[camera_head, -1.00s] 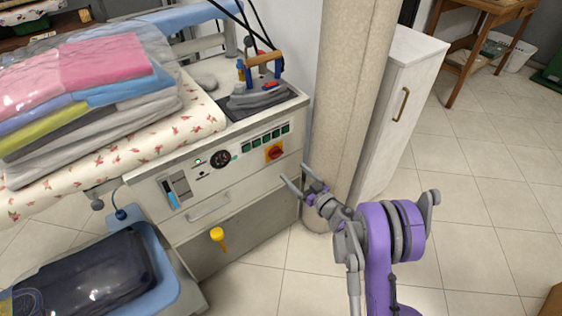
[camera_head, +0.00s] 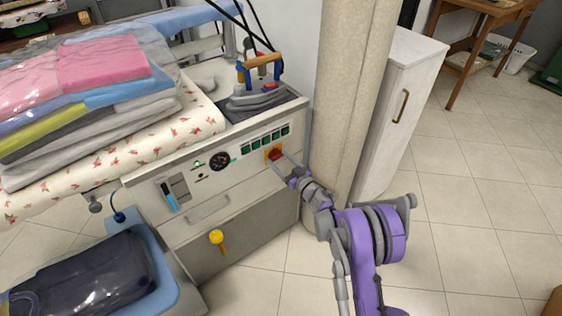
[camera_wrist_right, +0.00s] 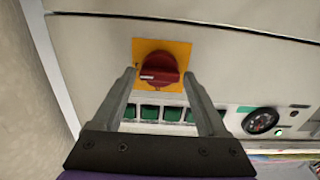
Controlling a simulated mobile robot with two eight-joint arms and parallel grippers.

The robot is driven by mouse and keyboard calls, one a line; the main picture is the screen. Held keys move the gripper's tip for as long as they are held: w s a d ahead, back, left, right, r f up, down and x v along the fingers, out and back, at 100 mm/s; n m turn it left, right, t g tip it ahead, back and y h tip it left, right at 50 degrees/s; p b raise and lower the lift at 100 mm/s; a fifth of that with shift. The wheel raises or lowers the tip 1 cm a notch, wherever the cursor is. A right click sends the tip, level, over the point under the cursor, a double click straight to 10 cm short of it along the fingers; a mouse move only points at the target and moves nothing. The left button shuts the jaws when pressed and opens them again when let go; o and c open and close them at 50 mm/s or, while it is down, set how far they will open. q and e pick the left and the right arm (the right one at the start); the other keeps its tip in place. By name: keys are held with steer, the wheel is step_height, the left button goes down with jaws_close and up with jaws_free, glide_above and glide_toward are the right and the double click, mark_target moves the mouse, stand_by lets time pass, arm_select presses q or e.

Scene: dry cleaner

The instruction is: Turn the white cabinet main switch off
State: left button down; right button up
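The main switch is a red rotary knob (camera_wrist_right: 160,68) on a yellow-orange plate (camera_wrist_right: 178,48) on the front of the white cabinet (camera_head: 236,168). In the head view the knob (camera_head: 274,154) is partly behind my right gripper (camera_head: 281,162). In the right wrist view my right gripper (camera_wrist_right: 165,82) is open, one finger on each side of the knob. I cannot tell whether the fingers touch it. The knob's handle lies roughly horizontal in the wrist picture. My left gripper is not in view.
Green buttons (camera_head: 265,137) and a round gauge (camera_head: 220,160) sit beside the switch. An iron (camera_head: 258,90) stands on top. A column (camera_head: 350,95) and a tall white cupboard (camera_head: 400,100) stand close on the right. A yellow handle (camera_head: 217,238) sticks out below the drawer.

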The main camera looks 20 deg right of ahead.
steer(key=c, duration=1)
steer(key=n+b, duration=0.1)
steer(key=n, duration=0.2)
steer(key=shift+f, duration=0.1)
steer(key=n+b, duration=0.1)
steer(key=n, duration=0.3)
steer(key=shift+n, duration=0.3)
steer(key=n+b, duration=0.1)
steer(key=n, duration=0.9)
steer(key=shift+n, duration=0.3)
